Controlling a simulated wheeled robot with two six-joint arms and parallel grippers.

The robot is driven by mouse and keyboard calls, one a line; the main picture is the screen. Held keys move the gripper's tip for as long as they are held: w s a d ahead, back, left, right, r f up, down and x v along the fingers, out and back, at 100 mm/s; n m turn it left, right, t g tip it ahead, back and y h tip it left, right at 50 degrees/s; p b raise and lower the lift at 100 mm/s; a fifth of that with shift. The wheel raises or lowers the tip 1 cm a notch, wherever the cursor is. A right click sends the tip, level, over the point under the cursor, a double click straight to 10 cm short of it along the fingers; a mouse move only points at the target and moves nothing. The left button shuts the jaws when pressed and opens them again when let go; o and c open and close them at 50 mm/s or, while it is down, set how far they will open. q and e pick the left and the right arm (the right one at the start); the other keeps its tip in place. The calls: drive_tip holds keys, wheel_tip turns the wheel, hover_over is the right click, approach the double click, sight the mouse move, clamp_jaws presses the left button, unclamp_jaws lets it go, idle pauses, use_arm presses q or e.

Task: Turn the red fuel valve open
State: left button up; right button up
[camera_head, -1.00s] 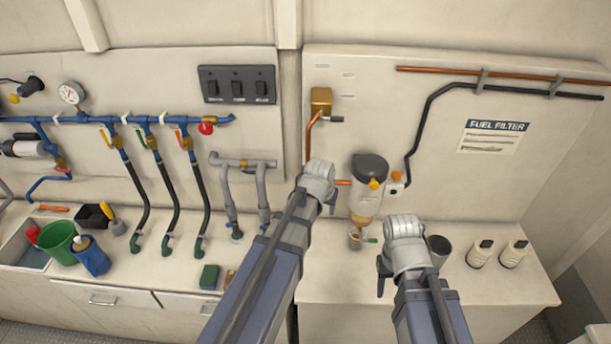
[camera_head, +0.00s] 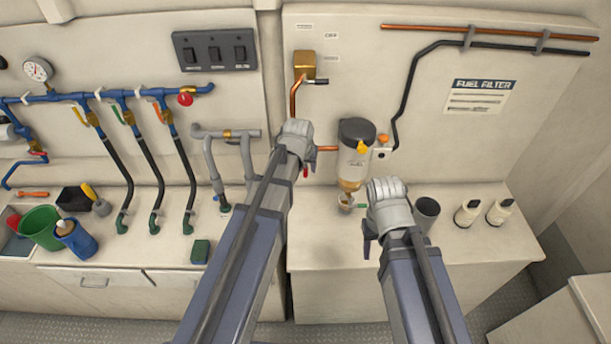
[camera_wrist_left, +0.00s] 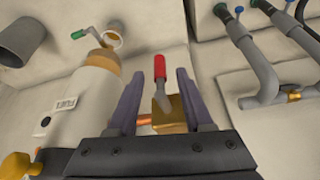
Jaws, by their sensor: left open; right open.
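The red-handled valve shows between the fingers of my left gripper in the left wrist view, with its red grip (camera_wrist_left: 159,68), grey lever and brass body (camera_wrist_left: 170,115). A copper pipe meets the brass body from the side, and the lever stands across this pipe. In the head view the red handle (camera_head: 306,172) hangs down just below my left gripper (camera_head: 308,155), which hides the brass body. My left gripper is open, one finger on each side of the lever; contact cannot be told. My right gripper (camera_head: 369,236) is open and empty below the fuel filter (camera_head: 354,150).
A brass box (camera_head: 304,65) with a small dark lever is above my left gripper. Grey pipes (camera_head: 246,165) stand to the left.

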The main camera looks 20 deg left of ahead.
sight(305, 167)
use_arm(q)
drive_tip(key=b+x, duration=0.2)
drive_tip(key=x, duration=0.1)
drive_tip(key=shift+f, duration=0.15)
use_arm(e)
wheel_tip(305, 167, down, 3)
use_arm(q)
drive_tip(key=shift+c, duration=0.3)
clamp_jaws()
idle(0.8)
